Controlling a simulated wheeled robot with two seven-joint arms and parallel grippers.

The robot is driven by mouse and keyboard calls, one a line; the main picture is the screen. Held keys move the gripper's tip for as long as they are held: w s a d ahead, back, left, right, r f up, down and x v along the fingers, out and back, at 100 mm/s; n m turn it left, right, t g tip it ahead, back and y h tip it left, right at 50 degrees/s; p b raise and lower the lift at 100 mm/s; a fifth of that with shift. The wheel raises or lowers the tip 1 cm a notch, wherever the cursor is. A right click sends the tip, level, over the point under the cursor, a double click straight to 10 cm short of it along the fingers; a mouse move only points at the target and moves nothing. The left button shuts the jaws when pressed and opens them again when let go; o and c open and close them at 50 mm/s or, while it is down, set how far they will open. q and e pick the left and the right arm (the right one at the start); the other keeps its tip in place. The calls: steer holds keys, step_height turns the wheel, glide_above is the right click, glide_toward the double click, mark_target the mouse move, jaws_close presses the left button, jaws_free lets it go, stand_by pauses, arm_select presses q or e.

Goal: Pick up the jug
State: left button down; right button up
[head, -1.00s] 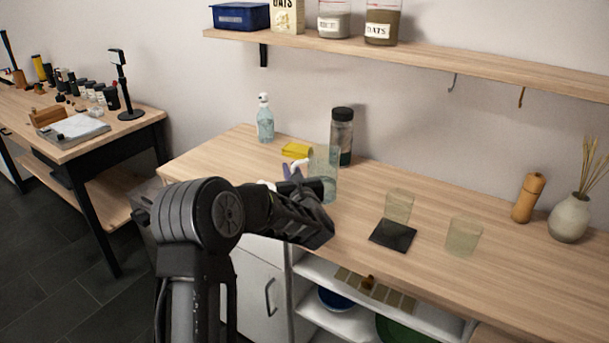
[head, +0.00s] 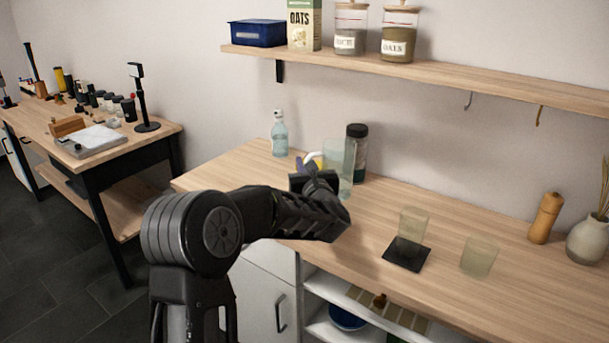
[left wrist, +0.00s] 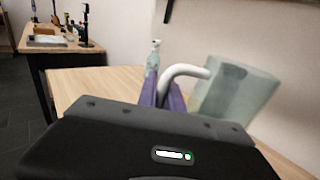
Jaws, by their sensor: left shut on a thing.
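The jug is a translucent greenish vessel with a white handle. In the left wrist view the jug (left wrist: 235,95) stands tilted at the right, and its white handle reaches left to the purple fingertips of my left gripper (left wrist: 165,95). The gripper is shut on the handle. In the head view the jug (head: 338,165) is above the counter in front of a dark-lidded bottle, and my left gripper (head: 312,168) is partly hidden by my own arm. My right gripper is not in view.
On the wooden counter (head: 450,215) stand a spray bottle (head: 279,135), the dark-lidded bottle (head: 357,150), a glass (head: 413,224) on a black mat (head: 406,255), another glass (head: 479,257) and a pepper mill (head: 545,218). A shelf (head: 430,72) runs above.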

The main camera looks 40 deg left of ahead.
arm_select(q)
steer(key=shift+r, duration=1.75)
steer(key=shift+d, duration=0.1)
